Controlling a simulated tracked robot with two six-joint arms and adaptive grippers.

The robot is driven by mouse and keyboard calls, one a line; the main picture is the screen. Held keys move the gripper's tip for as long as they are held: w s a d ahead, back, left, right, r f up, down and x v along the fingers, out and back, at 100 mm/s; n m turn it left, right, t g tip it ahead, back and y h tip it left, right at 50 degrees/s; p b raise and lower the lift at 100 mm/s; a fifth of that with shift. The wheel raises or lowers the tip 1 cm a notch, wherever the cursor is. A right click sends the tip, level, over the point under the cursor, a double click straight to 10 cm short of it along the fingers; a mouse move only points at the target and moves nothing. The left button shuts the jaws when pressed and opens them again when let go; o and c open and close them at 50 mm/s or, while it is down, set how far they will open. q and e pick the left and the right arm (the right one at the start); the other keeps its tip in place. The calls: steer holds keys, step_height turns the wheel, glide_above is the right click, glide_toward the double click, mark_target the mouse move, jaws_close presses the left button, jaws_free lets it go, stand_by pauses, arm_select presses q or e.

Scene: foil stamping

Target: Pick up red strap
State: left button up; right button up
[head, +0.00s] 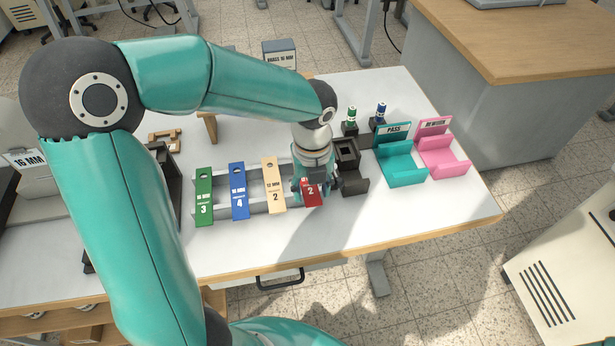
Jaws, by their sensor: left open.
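The red strap (313,194) lies at the right end of the row of straps on the grey rack (257,210). Its lower part shows, with a white number 2; its upper part is hidden under my gripper. My left gripper (311,186) points down right over the red strap, with its jaws open around or just above it; I cannot tell if it touches. My right gripper is not in view.
Green (204,196), blue (238,191) and tan (273,184) straps lie left of the red one. A dark fixture (351,182) stands close on the right. Beyond are a teal PASS tray (402,168) and a pink tray (446,163). The table's front right is clear.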

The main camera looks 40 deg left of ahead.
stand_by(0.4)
arm_select(q)
steer(key=shift+f, duration=0.1)
steer(key=c, duration=0.7)
step_height(320, 180, up, 20)
steer(key=shift+r+p, duration=0.15)
steer(key=shift+p, duration=0.95)
steer(key=shift+r+p, duration=1.5)
steer(key=shift+p, duration=0.2)
steer(key=shift+r+p, duration=1.5)
steer(key=shift+p, duration=0.15)
